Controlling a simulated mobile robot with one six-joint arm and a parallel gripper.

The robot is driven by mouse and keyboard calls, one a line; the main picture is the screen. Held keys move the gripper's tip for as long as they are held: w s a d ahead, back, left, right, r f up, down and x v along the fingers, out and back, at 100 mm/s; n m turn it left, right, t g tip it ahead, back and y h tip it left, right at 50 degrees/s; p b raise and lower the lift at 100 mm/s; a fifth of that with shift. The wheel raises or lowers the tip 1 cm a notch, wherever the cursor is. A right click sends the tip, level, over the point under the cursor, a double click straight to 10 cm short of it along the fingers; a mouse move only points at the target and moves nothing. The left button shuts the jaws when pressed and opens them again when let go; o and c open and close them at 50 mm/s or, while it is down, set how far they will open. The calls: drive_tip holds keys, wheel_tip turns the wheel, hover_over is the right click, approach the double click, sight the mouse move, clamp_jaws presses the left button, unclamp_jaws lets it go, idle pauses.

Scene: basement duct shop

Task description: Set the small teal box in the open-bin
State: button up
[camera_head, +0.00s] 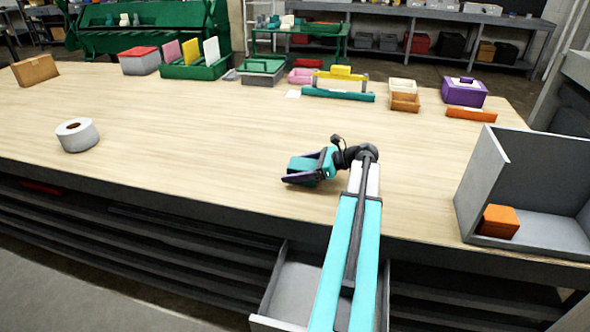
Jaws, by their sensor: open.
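The small teal box (300,164) is on the wooden bench near the middle, partly hidden by my gripper. My gripper (306,171) is low over the bench with its dark fingers around or beside the box; I cannot tell whether they touch it. Its jaws are open. The open-bin (483,165) is a grey, open-fronted bin at the bench's right end. An orange box (499,221) sits inside it at the front left, with bare floor to its right.
A white roll (77,135) stands at the left of the bench (190,140). Boxes and trays line the back edge, including a purple box (464,91) and an orange strip (471,114). An open drawer (290,290) juts out below the front edge. The bench between gripper and bin is clear.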

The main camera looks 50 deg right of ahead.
drive_tip(key=shift+r, duration=0.1)
drive_tip(key=shift+s+d+r, duration=0.15)
drive_tip(key=shift+s, duration=0.05)
drive_tip(key=v, duration=1.1)
drive_tip(key=shift+s+d, duration=0.15)
drive_tip(key=shift+s, duration=0.05)
